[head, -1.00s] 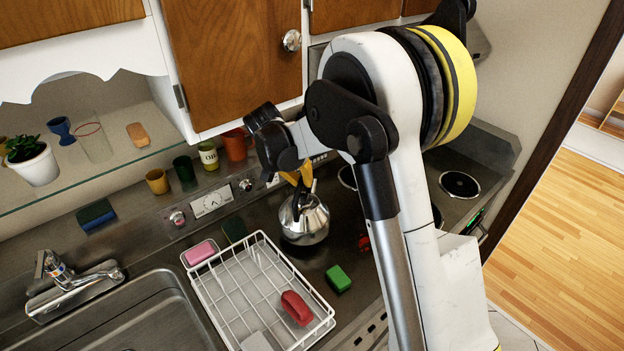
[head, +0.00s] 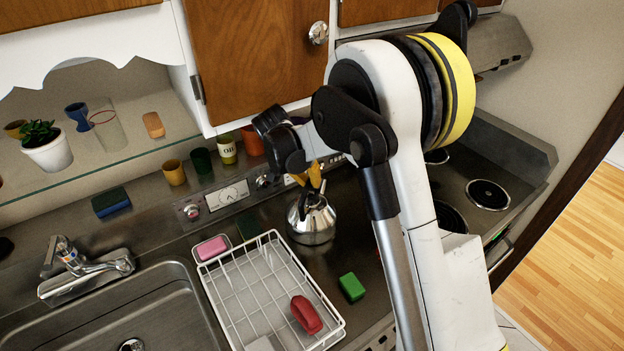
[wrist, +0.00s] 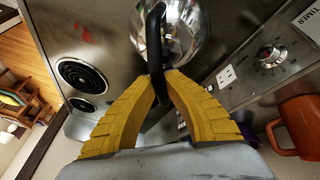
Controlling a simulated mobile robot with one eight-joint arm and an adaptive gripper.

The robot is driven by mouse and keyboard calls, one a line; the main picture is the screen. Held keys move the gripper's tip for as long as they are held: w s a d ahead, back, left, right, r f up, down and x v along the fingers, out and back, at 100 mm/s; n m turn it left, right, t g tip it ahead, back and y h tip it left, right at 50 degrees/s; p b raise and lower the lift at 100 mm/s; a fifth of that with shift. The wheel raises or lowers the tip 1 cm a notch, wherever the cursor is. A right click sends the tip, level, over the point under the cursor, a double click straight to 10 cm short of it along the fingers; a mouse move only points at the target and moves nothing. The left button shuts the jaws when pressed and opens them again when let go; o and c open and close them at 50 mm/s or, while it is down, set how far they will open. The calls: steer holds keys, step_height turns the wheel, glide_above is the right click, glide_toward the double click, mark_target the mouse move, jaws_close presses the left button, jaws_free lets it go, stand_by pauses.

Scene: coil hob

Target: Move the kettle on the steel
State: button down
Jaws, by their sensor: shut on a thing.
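A shiny steel kettle (head: 312,224) with a black handle is over the steel worktop (head: 372,262), just right of the white dish rack. I cannot tell whether its base touches the steel or hangs slightly above it. My gripper (head: 312,178) is above the kettle, its yellow fingers shut on the handle. In the wrist view, the fingertips of my gripper (wrist: 163,82) close around the black handle (wrist: 154,45). The round kettle body (wrist: 185,32) lies beyond the fingers, partly cut off by the top edge.
The white wire rack (head: 243,292) holds a red item (head: 306,314). A green sponge (head: 351,287) lies right of it. Cups, including an orange one (head: 251,141), line the back ledge. Coil burners (head: 488,194) are at right, the sink (head: 165,315) at left. My arm hides part of the worktop.

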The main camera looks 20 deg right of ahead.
steer(key=shift+f, duration=0.15)
steer(key=c, duration=1.6)
jaws_free()
steer(key=shift+w+d, duration=0.1)
steer(key=s+a+r+n+y+p, duration=0.1)
steer(key=s+r, duration=0.3)
steer(key=r, duration=0.4)
steer(key=s+a+r+n+p, duration=0.15)
steer(key=s+r, duration=0.25)
steer(key=r, duration=0.4)
steer(key=s+n+t+y, duration=0.1)
steer(key=s, duration=0.6)
steer(key=s+d+n+t+y, duration=0.1)
steer(key=s+n+t, duration=0.1)
steer(key=s, duration=0.5)
steer(key=s+d+n+t+y+b, duration=0.1)
steer(key=s+n+t, duration=0.1)
steer(key=s, duration=0.6)
steer(key=shift+d+r+y, duration=0.1)
steer(key=shift+d+y, duration=0.15)
steer(key=shift+y, duration=0.05)
